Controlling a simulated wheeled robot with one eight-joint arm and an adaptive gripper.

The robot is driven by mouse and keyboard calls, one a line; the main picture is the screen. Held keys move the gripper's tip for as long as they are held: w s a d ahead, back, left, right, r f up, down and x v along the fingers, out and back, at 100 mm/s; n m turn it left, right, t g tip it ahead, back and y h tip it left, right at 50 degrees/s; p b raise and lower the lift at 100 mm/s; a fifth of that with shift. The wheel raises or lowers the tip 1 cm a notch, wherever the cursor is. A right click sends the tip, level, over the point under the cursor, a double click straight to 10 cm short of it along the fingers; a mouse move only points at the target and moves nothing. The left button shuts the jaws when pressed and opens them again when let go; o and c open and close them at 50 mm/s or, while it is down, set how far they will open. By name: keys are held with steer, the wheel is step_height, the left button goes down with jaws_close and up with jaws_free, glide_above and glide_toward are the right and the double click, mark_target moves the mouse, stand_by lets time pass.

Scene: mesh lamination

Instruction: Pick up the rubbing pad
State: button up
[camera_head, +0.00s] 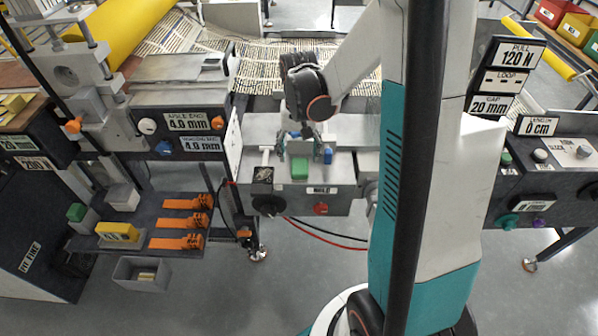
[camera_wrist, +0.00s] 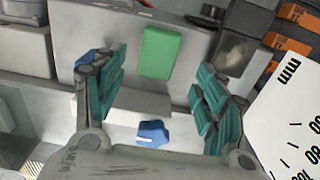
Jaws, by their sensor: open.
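A green block (camera_head: 300,168), which looks like the rubbing pad, lies on the grey top of the middle station (camera_head: 345,134). It also shows in the wrist view (camera_wrist: 161,52), upper middle, with its whole top face clear. My gripper (camera_head: 299,151) is over the station, at the pad's far side in the head view. In the wrist view its teal fingers (camera_wrist: 162,80) are spread wide, one on each side of the pad's line. Nothing is between them in their grip, and I see no contact with the pad.
A blue item (camera_head: 328,155) stands just right of the pad; a blue item (camera_wrist: 152,133) also shows between the fingers in the wrist view. A white scale plate (camera_wrist: 292,125) stands close to the right finger.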

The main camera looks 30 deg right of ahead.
mark_target(300, 166)
step_height(300, 166, down, 6)
steer(key=b, duration=0.3)
steer(key=shift+s+f, duration=0.15)
steer(key=shift+f, duration=0.1)
steer(key=shift+r, duration=0.1)
steer(key=c, duration=1.2)
